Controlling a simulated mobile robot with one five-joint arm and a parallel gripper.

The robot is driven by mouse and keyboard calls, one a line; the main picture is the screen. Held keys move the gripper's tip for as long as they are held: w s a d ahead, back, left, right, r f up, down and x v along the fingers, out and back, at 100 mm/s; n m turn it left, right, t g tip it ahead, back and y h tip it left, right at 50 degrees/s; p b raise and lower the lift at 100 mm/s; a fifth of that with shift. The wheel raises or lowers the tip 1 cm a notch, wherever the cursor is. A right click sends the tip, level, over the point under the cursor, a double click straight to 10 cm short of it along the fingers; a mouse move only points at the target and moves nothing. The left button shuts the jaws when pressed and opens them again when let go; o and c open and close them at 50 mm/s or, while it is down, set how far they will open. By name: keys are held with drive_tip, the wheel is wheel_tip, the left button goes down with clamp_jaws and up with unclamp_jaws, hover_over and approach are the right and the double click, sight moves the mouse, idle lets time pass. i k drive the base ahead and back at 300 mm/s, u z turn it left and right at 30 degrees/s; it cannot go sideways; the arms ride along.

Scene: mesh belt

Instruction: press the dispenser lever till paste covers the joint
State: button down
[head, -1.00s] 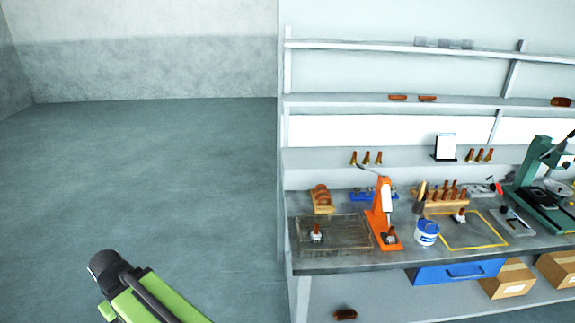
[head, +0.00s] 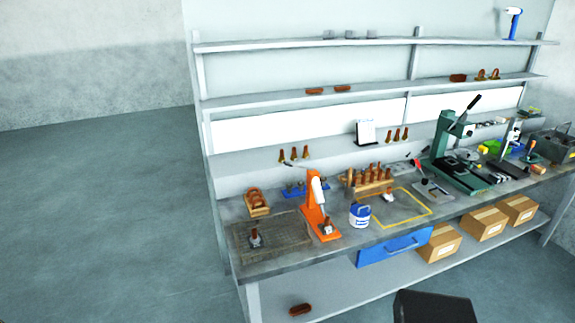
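An orange dispenser (head: 311,208) with a white cartridge (head: 318,190) stands on the workbench, left of the middle. A small dark and silver part (head: 327,229) sits at the dispenser's foot, beneath the cartridge. I cannot tell whether paste is on its joint. A similar part (head: 255,238) stands on the wire mesh (head: 285,246) to the left. My gripper is not in view; only a dark block, which looks like part of my arm, shows at the lower right, well in front of the bench.
A blue-and-white tub (head: 359,215) stands right of the dispenser, beside a yellow-outlined area (head: 425,205). Behind are a wooden rack (head: 374,187) and a wooden holder (head: 257,210). A green press (head: 450,150) stands farther right. Cardboard boxes (head: 485,227) fill the lower shelf's right. Floor at left is clear.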

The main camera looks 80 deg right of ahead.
sight(289, 164)
drive_tip(key=z, duration=0.2)
drive_tip(key=i, duration=0.75)
drive_tip(key=z, duration=1.55)
